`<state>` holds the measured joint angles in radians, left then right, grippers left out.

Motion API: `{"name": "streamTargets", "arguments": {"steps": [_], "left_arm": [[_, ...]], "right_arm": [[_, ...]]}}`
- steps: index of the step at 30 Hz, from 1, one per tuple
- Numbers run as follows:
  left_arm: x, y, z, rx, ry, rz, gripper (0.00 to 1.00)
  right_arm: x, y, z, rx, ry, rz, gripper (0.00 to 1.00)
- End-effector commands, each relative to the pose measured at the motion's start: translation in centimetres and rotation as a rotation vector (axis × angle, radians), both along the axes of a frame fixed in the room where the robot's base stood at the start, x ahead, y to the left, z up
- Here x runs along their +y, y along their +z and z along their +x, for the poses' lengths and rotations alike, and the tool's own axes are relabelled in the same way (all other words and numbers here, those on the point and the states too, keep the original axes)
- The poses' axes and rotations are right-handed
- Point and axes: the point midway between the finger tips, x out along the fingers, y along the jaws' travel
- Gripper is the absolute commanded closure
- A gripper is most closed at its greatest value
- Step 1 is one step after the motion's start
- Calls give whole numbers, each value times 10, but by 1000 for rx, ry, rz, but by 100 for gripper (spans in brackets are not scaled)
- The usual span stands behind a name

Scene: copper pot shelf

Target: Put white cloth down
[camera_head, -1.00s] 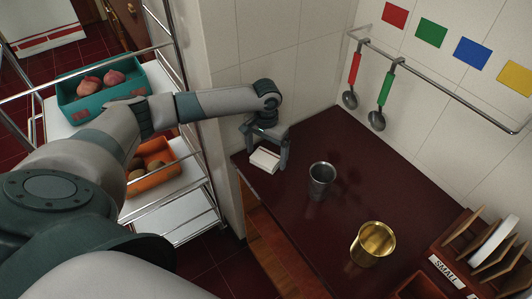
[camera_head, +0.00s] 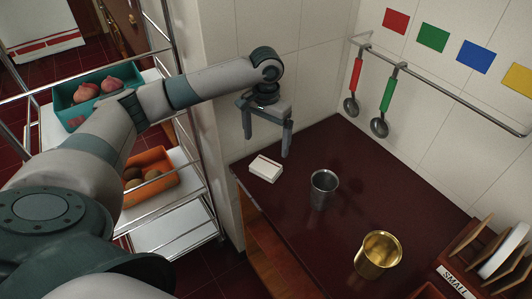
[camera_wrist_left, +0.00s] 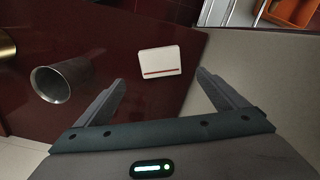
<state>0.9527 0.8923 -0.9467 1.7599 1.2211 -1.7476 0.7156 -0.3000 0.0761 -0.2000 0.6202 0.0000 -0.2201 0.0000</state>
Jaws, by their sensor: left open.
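The white cloth (camera_head: 265,168) lies as a small folded block on the dark red counter, near its left end by the wall. In the left wrist view the cloth (camera_wrist_left: 160,62) shows a thin red stripe and lies beyond the fingertips. My left gripper (camera_head: 267,135) is open and empty, raised above the cloth and apart from it. Its spread fingers also show in the left wrist view (camera_wrist_left: 160,88). My right gripper is not in view.
A grey metal cup (camera_head: 323,190) stands right of the cloth, and a brass pot (camera_head: 377,256) farther right. A red-handled ladle (camera_head: 354,85) and a green-handled ladle (camera_head: 385,100) hang from a rail. A wire shelf with a teal bin (camera_head: 95,95) and an orange bin (camera_head: 150,176) stands left.

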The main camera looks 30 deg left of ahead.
Motion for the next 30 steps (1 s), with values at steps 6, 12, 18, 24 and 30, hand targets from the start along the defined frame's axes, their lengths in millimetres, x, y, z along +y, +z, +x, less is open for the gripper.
{"name": "streamTargets", "arguments": {"steps": [6, 12, 18, 24, 30], "left_arm": [[0, 19, 0, 0, 1, 0, 8], [0, 22, 0, 0, 1, 0, 8], [0, 22, 0, 1, 1, 0, 8], [0, 22, 0, 1, 1, 0, 8], [0, 21, 0, 1, 1, 0, 8]], "right_arm": [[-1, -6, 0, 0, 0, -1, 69], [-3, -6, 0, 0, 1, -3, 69], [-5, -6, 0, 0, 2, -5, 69], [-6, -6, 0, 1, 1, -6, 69], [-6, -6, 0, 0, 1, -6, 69]]}}
